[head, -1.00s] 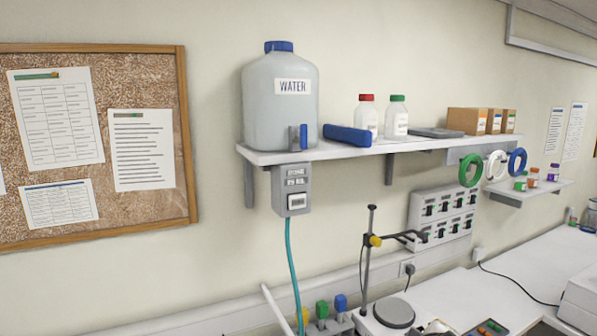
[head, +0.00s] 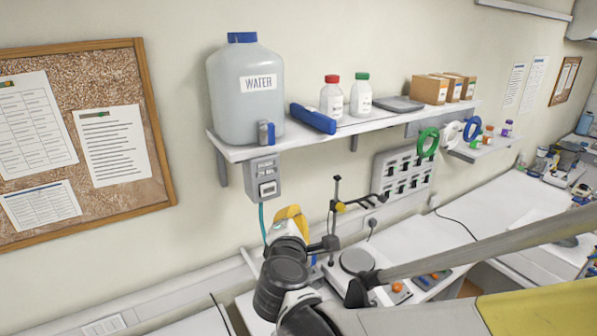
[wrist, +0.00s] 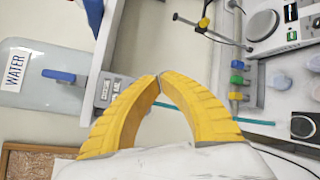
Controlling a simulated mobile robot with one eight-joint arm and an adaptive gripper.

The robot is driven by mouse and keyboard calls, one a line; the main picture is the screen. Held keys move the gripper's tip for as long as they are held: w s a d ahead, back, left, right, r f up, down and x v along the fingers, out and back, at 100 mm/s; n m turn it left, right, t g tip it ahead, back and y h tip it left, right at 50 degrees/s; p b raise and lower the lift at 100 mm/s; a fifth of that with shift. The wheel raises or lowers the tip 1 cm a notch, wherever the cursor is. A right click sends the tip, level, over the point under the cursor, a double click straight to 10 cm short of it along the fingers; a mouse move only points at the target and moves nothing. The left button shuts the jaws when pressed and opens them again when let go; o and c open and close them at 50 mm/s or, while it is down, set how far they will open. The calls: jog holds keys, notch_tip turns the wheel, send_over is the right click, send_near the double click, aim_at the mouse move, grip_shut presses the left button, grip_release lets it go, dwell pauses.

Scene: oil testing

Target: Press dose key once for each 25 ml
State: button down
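The dosing box (head: 263,180) is a small grey unit under the left end of the shelf, below the water tank (head: 243,92). Its face has small keys and a white-framed panel, with lettering too small to read. In the wrist view the box (wrist: 108,92) shows turned on its side, partly behind the left finger. My gripper (head: 292,212) is yellow-fingered and sits below and to the right of the box in the head view. In the wrist view its fingertips (wrist: 160,77) meet, with nothing held. I see no contact with the box. A teal hose (head: 262,222) hangs below the box.
The shelf (head: 345,131) above carries a blue item, bottles and boxes. A clamp stand (head: 335,210) and a hotplate (head: 357,260) stand on the bench close to my arm. A switch panel (head: 403,174) is on the wall to the right.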

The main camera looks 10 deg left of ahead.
aim_at(276, 191)
jog(key=shift+w, duration=0.1)
jog(key=w+a, duration=0.5)
jog(key=w, duration=0.2)
jog(key=shift+a, duration=0.15)
dwell(1.6)
jog(key=shift+w+a+b, duration=0.25)
jog(key=shift+w+b, duration=0.05)
jog(key=shift+b, duration=0.1)
jog(key=shift+w+a, duration=0.3)
jog(key=shift+w, duration=0.1)
dwell(0.7)
dwell(0.4)
jog(key=shift+s+d+b, duration=0.35)
jog(key=shift+s+d, duration=0.2)
jog(key=shift+s, duration=0.2)
jog(key=shift+s, duration=0.1)
